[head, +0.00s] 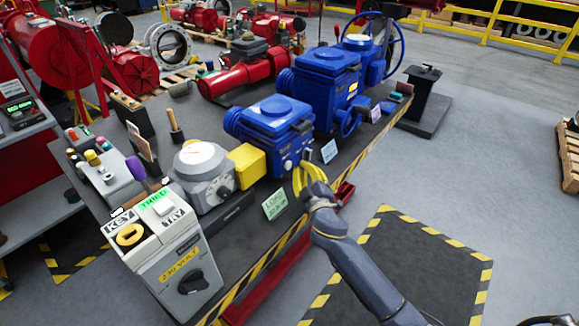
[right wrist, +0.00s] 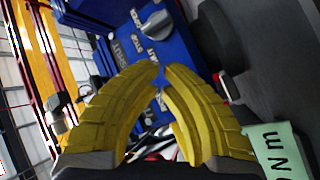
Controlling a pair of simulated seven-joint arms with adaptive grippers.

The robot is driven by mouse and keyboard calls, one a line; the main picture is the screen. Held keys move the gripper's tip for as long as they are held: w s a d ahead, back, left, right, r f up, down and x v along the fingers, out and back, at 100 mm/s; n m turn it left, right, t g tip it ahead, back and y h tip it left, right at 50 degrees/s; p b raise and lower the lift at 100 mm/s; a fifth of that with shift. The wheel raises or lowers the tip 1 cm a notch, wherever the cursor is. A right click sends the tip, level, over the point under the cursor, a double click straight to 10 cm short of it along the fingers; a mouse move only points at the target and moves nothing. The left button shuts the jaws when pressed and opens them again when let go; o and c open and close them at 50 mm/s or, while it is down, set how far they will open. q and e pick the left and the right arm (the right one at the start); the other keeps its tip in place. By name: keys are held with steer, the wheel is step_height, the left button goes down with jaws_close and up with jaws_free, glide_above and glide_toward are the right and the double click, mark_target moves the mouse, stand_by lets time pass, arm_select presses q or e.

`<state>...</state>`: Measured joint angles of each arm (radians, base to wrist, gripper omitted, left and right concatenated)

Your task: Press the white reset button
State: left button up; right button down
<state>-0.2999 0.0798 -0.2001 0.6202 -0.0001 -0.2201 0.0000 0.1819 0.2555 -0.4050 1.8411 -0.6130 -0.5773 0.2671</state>
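My right gripper (head: 303,168) has yellow fingers and is in front of the blue actuator (head: 272,122) near the table's front edge. In the right wrist view its curved fingertips (right wrist: 161,69) nearly meet, with nothing held between them. They point at the blue panel (right wrist: 110,45), which has a grey knob (right wrist: 156,23) and white lettering including OPEN, STOP and SHUT. Contact cannot be told. A white button (head: 163,205) sits on top of the light box (head: 172,265) at the front left, well apart from the gripper. I cannot read a reset label. My left gripper is not in view.
A grey dial unit (head: 205,185) with a yellow block (head: 247,162) stands left of the blue actuator. A green note (head: 275,204) lies near the striped table edge. Larger blue actuators (head: 325,85) stand behind.

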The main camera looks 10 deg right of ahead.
steer(key=shift+s+d, duration=1.45)
steer(key=shift+s, duration=0.3)
steer(key=s+d+f+m+g+h, duration=0.1)
steer(key=s+d+f+g+h, duration=0.25)
steer(key=s, duration=0.85)
steer(key=s+d+f+m+g, duration=0.1)
steer(key=s+d+f+g, duration=0.25)
steer(key=s+f, duration=0.6)
steer(key=s+d+f+m+g+h, duration=0.1)
steer(key=s+d+f+g+h, duration=0.3)
steer(key=s, duration=1)
steer(key=s+a+f+g+y, duration=0.1)
steer(key=a+f+g+y, duration=0.15)
steer(key=f, duration=1.15)
steer(key=s+a+f+g+y, duration=0.1)
steer(key=s+a+f+y, duration=0.2)
steer(key=f, duration=1.2)
steer(key=s+a+f+m+g+y, duration=0.1)
steer(key=s+f+m+g, duration=0.2)
steer(key=s+f, duration=1.7)
steer(key=shift+s+f+m, duration=0.35)
steer(key=shift+f+m, duration=0.05)
steer(key=shift+f, duration=0.2)
